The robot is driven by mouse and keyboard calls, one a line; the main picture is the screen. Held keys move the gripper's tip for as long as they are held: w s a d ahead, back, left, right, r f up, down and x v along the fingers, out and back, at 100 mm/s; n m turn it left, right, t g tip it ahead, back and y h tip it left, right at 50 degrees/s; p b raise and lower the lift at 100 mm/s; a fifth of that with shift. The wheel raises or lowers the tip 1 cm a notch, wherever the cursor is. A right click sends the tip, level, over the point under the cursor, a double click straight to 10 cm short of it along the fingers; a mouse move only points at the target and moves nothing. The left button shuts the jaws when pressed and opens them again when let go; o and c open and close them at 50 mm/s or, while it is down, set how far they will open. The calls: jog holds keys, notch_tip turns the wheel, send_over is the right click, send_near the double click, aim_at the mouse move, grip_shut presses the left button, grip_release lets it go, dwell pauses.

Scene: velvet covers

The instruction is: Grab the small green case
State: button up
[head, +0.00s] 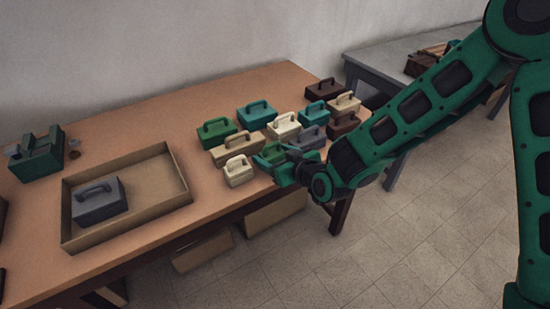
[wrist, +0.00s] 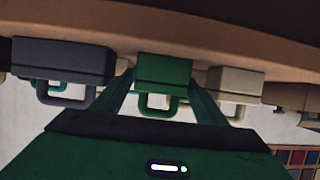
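The small green case (head: 271,151) stands at the front edge of the group of cases, partly hidden behind my gripper (head: 277,167) in the head view. In the wrist view, which looks upside down, the green case (wrist: 164,70) is in the middle with its handle hanging toward the gripper body. My gripper (wrist: 163,88) is open, with one finger on each side of the case's handle. I cannot tell whether the fingers touch it. A larger green case (head: 216,134) stands farther back on the left.
A cream case (head: 238,173) and a grey case (head: 308,139) stand close on either side. More cases crowd behind on the brown table (head: 130,127). A shallow tray (head: 158,167) holding a grey case (head: 98,202) is at left, near a dark green box (head: 38,158).

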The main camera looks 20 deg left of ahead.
jog(key=c, duration=0.7)
jog(key=shift+r, duration=0.15)
